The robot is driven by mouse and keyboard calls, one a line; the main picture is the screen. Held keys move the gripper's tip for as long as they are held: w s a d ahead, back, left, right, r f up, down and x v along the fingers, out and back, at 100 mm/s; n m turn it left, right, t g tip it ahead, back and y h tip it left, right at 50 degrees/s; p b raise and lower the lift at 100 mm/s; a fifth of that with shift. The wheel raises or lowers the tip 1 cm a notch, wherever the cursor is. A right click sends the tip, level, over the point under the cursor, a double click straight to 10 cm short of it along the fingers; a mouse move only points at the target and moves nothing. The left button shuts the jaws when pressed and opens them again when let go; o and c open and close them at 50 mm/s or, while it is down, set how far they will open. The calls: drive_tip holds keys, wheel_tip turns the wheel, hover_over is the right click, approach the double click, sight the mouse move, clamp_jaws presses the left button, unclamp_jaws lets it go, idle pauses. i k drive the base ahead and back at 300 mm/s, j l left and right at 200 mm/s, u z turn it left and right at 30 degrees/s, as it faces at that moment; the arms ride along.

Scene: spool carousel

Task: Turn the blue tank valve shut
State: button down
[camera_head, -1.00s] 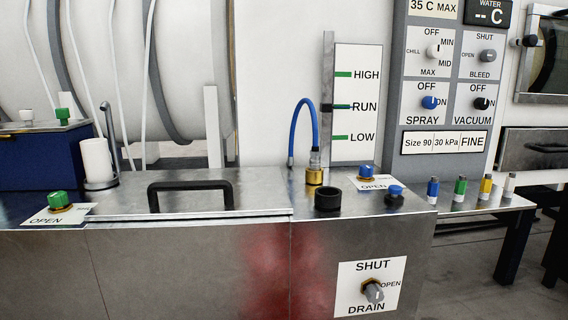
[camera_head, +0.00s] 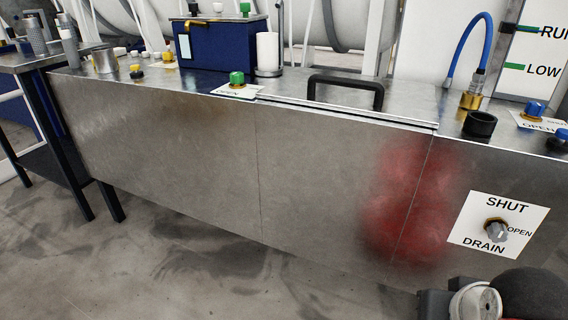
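A blue valve knob (camera_head: 535,108) sits on a brass base on a white card (camera_head: 543,123) on top of the steel tank (camera_head: 340,165), near the right edge. The card reads OPEN in front and SHUT to the right of the knob. I cannot tell clearly which way the knob points. A second blue knob (camera_head: 562,136) with no card beside it is cut off by the right edge. Part of my own arm shows at the bottom right. My gripper's fingertips are not in view.
A grey drain knob (camera_head: 496,231) is on the tank's front. A green knob (camera_head: 236,79), black handle (camera_head: 345,91), black ring (camera_head: 480,124) and blue hose (camera_head: 470,42) are on top. A side table (camera_head: 30,62) stands left. The floor (camera_head: 190,260) in front is clear.

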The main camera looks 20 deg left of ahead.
sight(534, 108)
drive_tip(key=k+u, duration=0.15)
drive_tip(key=u, duration=0.2)
drive_tip(key=k+l+u, duration=0.1)
drive_tip(key=u, duration=0.25)
drive_tip(key=z, duration=1.25)
